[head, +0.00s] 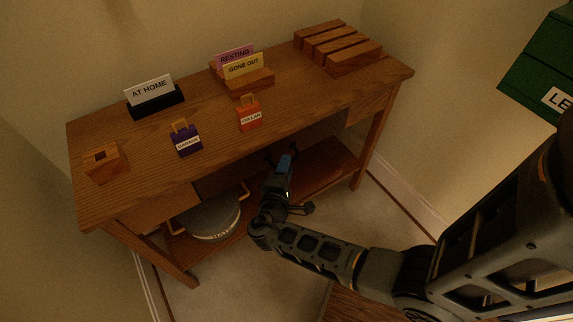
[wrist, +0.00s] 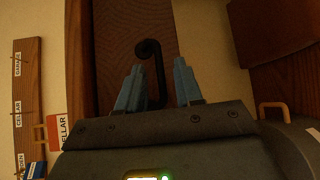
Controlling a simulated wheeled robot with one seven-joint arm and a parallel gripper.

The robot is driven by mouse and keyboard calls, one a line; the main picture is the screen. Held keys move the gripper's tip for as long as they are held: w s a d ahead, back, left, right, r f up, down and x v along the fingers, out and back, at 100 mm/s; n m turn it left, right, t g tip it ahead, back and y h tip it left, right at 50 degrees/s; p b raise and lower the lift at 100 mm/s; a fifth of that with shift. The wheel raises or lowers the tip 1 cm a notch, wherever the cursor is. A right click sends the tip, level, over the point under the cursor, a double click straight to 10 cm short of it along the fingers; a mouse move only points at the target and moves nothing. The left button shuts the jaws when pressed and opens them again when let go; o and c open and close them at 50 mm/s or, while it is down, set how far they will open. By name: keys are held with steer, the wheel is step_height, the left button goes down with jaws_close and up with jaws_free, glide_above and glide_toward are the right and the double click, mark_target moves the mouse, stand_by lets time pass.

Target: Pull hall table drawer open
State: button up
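The wooden hall table (head: 150,150) stands against the wall in the head view. Its drawer front is mostly dark and partly hidden by my arm there. In the wrist view a brown wooden panel (wrist: 120,45), which looks like the drawer front, carries a black bar handle (wrist: 157,75). My gripper (wrist: 160,85) is open, with one blue fingertip on each side of the handle. A gap shows on the right side; whether the left finger touches the handle I cannot tell. In the head view my gripper (head: 282,160) is at the table's front, below the top's edge.
On the tabletop are an orange cellar tag (head: 250,115), a purple garage tag (head: 186,140), an AT HOME sign (head: 152,92) and wooden blocks (head: 340,45). A grey round container (head: 212,220) sits on the lower shelf, left of my gripper.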

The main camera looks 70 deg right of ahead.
steer(key=shift+d+f, duration=0.1)
steer(key=shift+d, duration=0.4)
